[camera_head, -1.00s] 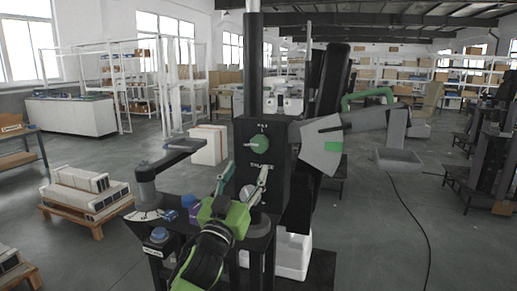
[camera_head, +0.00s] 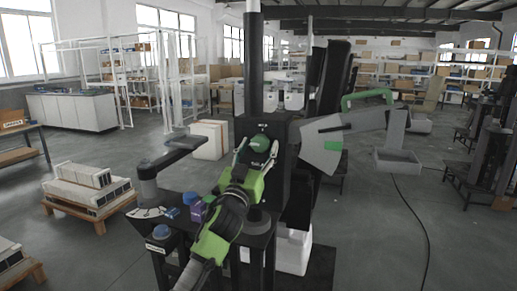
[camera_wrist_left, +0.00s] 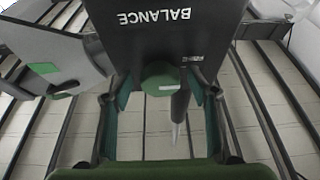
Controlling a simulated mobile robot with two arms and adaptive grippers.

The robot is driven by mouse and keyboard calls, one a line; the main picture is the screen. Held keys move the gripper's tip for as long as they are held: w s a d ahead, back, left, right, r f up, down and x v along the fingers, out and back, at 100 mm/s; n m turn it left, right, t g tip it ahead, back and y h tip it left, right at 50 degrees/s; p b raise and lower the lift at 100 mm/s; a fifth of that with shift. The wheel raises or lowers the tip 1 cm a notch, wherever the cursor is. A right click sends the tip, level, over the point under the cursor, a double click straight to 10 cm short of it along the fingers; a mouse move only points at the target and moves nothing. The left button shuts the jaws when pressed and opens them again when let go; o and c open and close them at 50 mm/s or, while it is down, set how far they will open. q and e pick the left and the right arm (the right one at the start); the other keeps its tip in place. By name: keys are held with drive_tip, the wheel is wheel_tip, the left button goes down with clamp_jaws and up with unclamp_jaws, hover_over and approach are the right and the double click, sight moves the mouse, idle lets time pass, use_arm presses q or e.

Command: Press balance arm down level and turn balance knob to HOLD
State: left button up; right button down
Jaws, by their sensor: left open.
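The round green balance knob (camera_head: 260,143) is on the front of a black box (camera_head: 284,168) on the column. In the left wrist view the knob (camera_wrist_left: 160,80) is beneath the white word BALANCE, with a pale mark on its face. My left gripper (camera_head: 257,151) is open, with one finger on each side of the knob; I cannot tell if they touch it. On the right, a grey arm (camera_head: 363,119) with a green handle (camera_head: 366,97) extends from a grey fan-shaped plate (camera_head: 318,153) with a green patch. My right gripper is out of view.
A dark crank (camera_head: 172,158) on a post stands left of the column, over a small black table with blue and purple pieces. A pallet of boxes (camera_head: 90,190) is at the left.

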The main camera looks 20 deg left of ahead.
use_arm(q)
drive_tip(key=c, duration=1.1)
drive_tip(key=m+h+p, duration=0.1)
drive_tip(key=m+p, duration=0.1)
drive_tip(key=m+h+p, duration=0.1)
drive_tip(key=m+h, duration=0.1)
drive_tip(key=m, duration=0.1)
drive_tip(key=shift+a+r+m+g+p, duration=0.2)
drive_tip(key=shift+m+g+p, duration=0.1)
drive_tip(key=shift+p, duration=0.1)
drive_tip(key=shift+f+m+g+h+p, duration=0.15)
drive_tip(key=shift+m+h+p, duration=0.3)
drive_tip(key=shift+m, duration=0.45)
drive_tip(key=shift+m+g+h+p, duration=0.15)
drive_tip(key=shift+m+h+p, duration=0.1)
drive_tip(key=shift+m+p, duration=0.5)
drive_tip(key=shift+m, duration=0.25)
